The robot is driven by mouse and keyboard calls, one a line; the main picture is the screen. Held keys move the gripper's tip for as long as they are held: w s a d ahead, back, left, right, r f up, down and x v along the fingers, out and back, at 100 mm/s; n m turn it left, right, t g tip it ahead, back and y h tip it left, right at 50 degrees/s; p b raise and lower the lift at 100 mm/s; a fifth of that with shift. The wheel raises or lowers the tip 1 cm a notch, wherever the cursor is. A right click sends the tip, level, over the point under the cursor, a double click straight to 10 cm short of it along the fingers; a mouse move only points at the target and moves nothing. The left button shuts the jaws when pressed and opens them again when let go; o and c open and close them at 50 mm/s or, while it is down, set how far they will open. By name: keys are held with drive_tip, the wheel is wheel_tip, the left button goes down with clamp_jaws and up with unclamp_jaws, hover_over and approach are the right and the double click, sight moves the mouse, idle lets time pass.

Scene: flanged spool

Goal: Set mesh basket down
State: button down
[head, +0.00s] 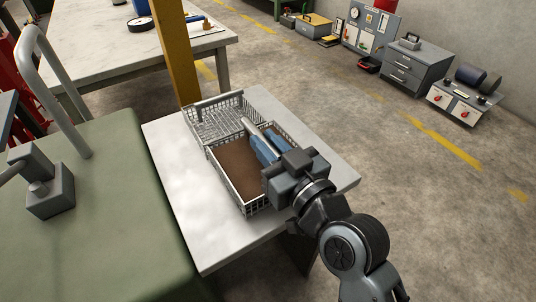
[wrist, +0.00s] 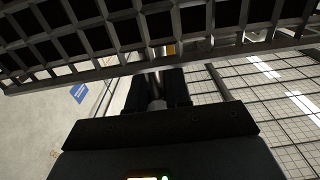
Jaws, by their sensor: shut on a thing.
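A grey mesh basket (head: 228,184) with a brown inside is at the middle of the pale table. My gripper (head: 261,140) is over its right part, shut on its light grey bar handle (head: 249,127). In the wrist view my gripper (wrist: 157,92) closes around a rod, and a lattice wall (wrist: 90,42) crosses the top. My gripper and wrist hide the basket's right side. Whether its bottom touches the table I cannot tell.
A second wire basket (head: 232,112) with a bar handle stands close behind it on the pale table (head: 179,200). Bare table lies to the left and front. A yellow post (head: 175,50) rises behind. A green surface (head: 110,215) is at the left.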

drive_tip(key=shift+f, duration=1.1)
drive_tip(key=shift+f+b, duration=0.2)
drive_tip(key=shift+b, duration=0.2)
drive_tip(key=c, duration=1.1)
unclamp_jaws()
drive_tip(key=shift+o, duration=0.2)
drive_tip(key=shift+r, duration=0.2)
drive_tip(key=b+v, duration=0.1)
drive_tip(key=v, duration=1.1)
drive_tip(key=shift+b, duration=0.35)
